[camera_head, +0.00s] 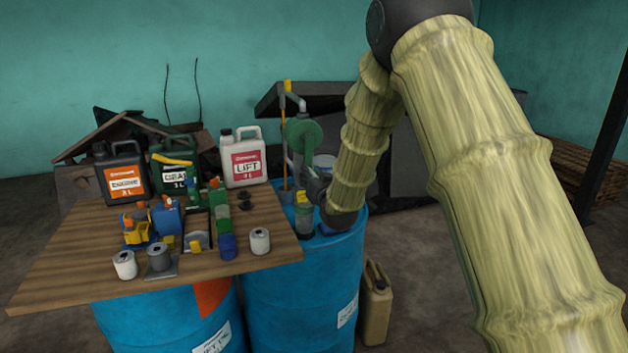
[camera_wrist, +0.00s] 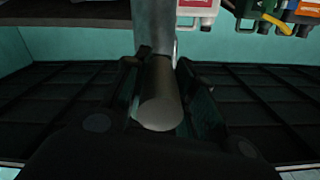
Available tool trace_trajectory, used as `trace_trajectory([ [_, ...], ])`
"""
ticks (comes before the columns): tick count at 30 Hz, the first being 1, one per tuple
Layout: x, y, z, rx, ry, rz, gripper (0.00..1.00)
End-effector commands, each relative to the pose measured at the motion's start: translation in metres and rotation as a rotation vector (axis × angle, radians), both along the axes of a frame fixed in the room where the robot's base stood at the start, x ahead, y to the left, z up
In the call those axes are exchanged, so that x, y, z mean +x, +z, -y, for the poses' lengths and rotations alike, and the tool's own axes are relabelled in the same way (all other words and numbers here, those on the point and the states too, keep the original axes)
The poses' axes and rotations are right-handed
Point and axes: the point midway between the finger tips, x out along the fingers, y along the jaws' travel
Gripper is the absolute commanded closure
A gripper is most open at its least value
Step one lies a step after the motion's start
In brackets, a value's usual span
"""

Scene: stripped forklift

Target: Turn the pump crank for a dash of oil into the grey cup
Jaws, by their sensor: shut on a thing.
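The green pump (camera_head: 303,135) stands on the right blue drum (camera_head: 300,290), with a grey pipe (camera_head: 297,102) at its top. My gripper (camera_head: 311,182) is just below the pump, partly hidden by my arm. In the wrist view, my gripper (camera_wrist: 165,100) is shut around a grey cylindrical handle (camera_wrist: 160,95), which appears to be the pump crank's grip. A grey bar (camera_wrist: 153,28) runs from it to the top of that view. A grey cup (camera_head: 158,257) stands upright on a small square plate at the table's front. Whether it holds oil cannot be seen.
The wooden table (camera_head: 75,265) holds several jugs at the back, including a white LIFT jug (camera_head: 243,160), plus small coloured parts. White rolls (camera_head: 125,265) stand near its front edge. A yellow-topped container (camera_head: 304,218) stands on the right drum. A tan canister (camera_head: 375,305) is on the floor.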

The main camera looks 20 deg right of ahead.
Motion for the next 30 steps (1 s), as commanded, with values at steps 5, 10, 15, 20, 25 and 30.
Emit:
trace_trajectory([
  [5,0.0,-0.001,-0.011,0.119,0.0,-0.002,1.0],
  [10,-0.001,0.002,-0.017,0.184,0.002,-0.006,1.0],
  [15,-0.001,0.004,-0.02,0.199,0.002,-0.007,1.0],
  [20,-0.001,0.004,-0.02,0.198,0.003,-0.007,1.0],
  [25,-0.001,0.004,-0.019,0.197,0.003,-0.007,0.52],
  [30,-0.001,0.004,-0.019,0.197,0.002,-0.007,0.5],
])
